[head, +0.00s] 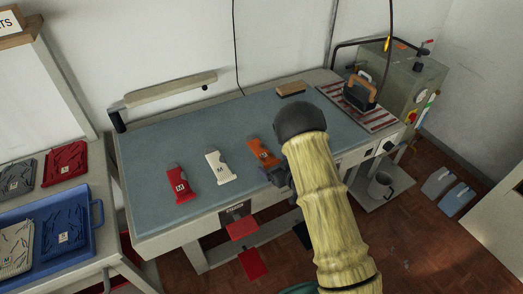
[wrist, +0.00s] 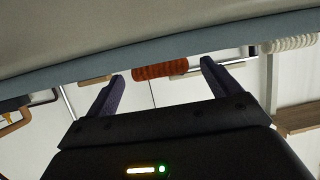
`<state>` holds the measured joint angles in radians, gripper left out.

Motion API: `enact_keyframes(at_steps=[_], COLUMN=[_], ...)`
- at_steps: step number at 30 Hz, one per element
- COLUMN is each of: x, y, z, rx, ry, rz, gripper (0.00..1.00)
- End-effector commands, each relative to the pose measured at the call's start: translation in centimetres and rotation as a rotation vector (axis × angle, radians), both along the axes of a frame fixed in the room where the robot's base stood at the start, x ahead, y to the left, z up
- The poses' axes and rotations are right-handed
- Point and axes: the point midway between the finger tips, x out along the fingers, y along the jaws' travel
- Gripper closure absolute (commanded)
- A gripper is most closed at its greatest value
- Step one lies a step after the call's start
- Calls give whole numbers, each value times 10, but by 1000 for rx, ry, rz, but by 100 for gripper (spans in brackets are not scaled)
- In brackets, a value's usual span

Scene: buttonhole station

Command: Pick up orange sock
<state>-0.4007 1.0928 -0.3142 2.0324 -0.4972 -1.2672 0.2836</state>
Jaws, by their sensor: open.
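The orange sock (head: 260,151) lies on the blue-grey top of the pressing table (head: 240,125), at the right end of a row of three socks. My gripper (head: 276,178) is at the table's front edge, close to the sock's near end and partly hidden by my arm. In the wrist view, which is upside down, my gripper (wrist: 161,70) is open, with a dark finger on each side. The orange sock (wrist: 160,70) shows between the two fingertips there. I cannot tell whether the fingers touch it.
A white sock (head: 219,167) and a red sock (head: 179,184) lie to the left. An iron (head: 361,90) stands on a striped mat at the back right. A padded sleeve board (head: 170,91) is at the back left. A blue tray (head: 96,215) sits on the left table.

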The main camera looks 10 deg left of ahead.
Motion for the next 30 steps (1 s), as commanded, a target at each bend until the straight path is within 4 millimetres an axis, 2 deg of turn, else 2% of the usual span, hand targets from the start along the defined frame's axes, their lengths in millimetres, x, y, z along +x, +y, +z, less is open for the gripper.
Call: enact_keyframes(at_steps=[15, 16, 23, 30], x=[1, 1, 0, 1], y=[0, 0, 0, 0], z=[-1, -1, -1, 0], rx=[0, 0, 0, 0], ry=[0, 0, 0, 0], rz=[0, 0, 0, 0], gripper=[11, 13, 58, 59])
